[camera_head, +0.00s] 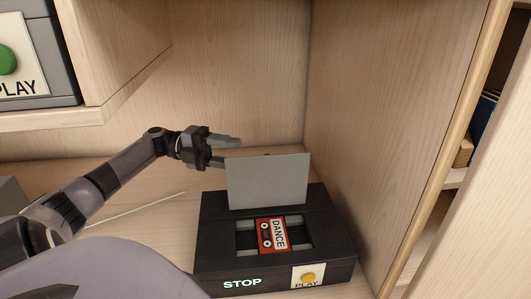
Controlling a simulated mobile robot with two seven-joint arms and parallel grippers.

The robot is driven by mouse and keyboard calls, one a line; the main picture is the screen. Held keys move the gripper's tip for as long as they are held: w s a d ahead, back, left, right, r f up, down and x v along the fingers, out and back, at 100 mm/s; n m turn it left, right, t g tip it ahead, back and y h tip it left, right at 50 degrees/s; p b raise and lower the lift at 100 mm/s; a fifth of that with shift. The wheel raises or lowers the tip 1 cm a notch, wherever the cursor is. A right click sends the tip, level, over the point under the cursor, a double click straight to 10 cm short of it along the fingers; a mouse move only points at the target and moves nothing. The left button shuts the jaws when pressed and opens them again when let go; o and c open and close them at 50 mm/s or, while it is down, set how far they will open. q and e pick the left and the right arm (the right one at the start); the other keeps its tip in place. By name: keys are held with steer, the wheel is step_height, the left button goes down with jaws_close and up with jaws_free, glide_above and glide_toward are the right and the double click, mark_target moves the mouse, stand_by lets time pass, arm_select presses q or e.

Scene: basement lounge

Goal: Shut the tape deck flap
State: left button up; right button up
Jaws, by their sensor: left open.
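The black tape deck (212,232) sits on the wooden shelf, with "STOP" lit on its front and a yellow button above a "PLAY" label. Its grey flap (268,182) stands up, open, at the back of the deck's top. A red cassette (272,236) marked "DANCE" lies in the exposed bay. My left gripper (232,150) is open just behind the flap's upper left part. One of its fingers is partly hidden by the flap, so I cannot tell whether it touches. My right gripper is not in view.
A wooden side wall (385,110) rises close to the right of the deck. At upper left, another dark unit (62,88) with a green button and "PLAY" label stands on a raised shelf. A thin pale rod or cord (135,211) lies left of the deck.

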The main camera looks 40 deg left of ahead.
mark_target(256, 157)
arm_select(q)
steer(key=x, duration=0.6)
steer(key=shift+d, duration=0.35)
jaws_close()
